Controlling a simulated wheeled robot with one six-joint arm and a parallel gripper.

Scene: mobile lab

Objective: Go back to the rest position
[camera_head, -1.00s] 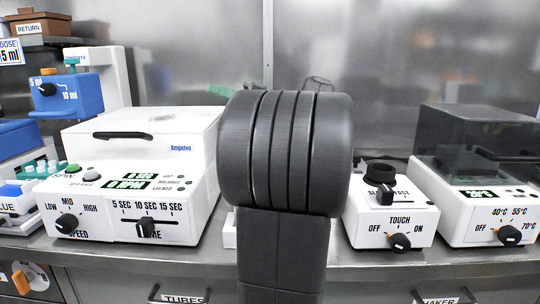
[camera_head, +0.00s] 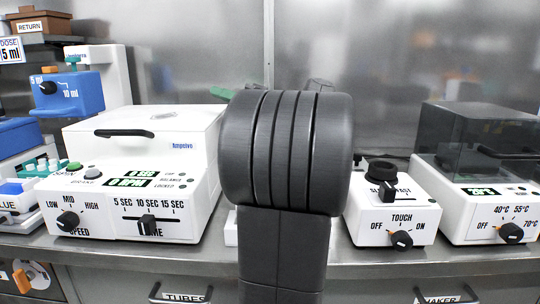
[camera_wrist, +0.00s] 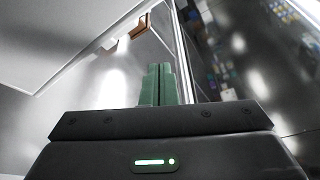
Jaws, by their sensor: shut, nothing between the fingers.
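My gripper (camera_wrist: 158,85) shows in the wrist view as two green fingers pressed together, with nothing between them. It points at a grey metal wall and a pale panel, clear of any object. In the head view my dark arm fills the middle and hides the gripper almost fully and part of the bench behind it.
A white centrifuge (camera_head: 140,165) stands left of my arm on the steel bench (camera_head: 385,262). A small mixer (camera_head: 393,215) and a heater with a dark lid (camera_head: 480,185) stand at right. A blue dispenser (camera_head: 68,95) is at far left. Labelled drawers are below.

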